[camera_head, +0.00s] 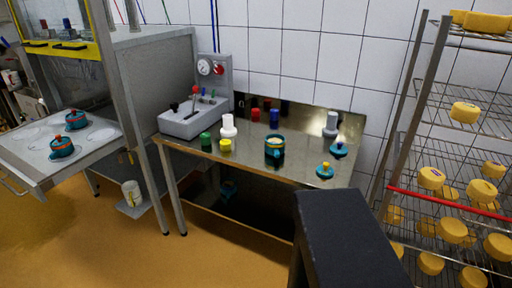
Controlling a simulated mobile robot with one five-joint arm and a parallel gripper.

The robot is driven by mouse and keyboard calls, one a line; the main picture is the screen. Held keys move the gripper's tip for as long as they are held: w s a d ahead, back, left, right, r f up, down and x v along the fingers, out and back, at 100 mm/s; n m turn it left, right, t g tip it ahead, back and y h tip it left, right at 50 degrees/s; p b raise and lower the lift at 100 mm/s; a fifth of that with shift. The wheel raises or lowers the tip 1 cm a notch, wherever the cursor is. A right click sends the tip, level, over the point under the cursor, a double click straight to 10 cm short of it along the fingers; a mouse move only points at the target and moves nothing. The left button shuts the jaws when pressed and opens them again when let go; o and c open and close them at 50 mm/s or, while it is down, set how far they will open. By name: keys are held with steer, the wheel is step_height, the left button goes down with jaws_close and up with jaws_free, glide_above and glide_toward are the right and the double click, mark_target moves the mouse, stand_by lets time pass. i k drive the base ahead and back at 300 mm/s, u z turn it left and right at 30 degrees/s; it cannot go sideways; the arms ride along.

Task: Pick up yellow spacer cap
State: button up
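The yellow spacer cap (225,145) is a short yellow cylinder standing near the front left of the steel table (255,165). A green cap (205,139) stands just left of it, and a white stepped piece (228,126) stands just behind it. To its right is a teal mould (275,148) with pale contents. My gripper is not in view. A large dark block at the lower right of the picture looks like part of my own arm, but no fingers show.
Red and blue cylinders (274,118), a grey-white piece (330,125) and two teal lids (325,170) share the table. A control box (195,118) stands at its left end. A cheese rack (450,150) is right; a press with moulds is left. The orange floor in front is open.

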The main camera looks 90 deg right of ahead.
mark_target(226, 145)
steer(key=u, duration=0.2)
steer(key=k, duration=0.6)
steer(key=z, duration=1.75)
steer(key=i, duration=1.7)
steer(key=z, duration=0.05)
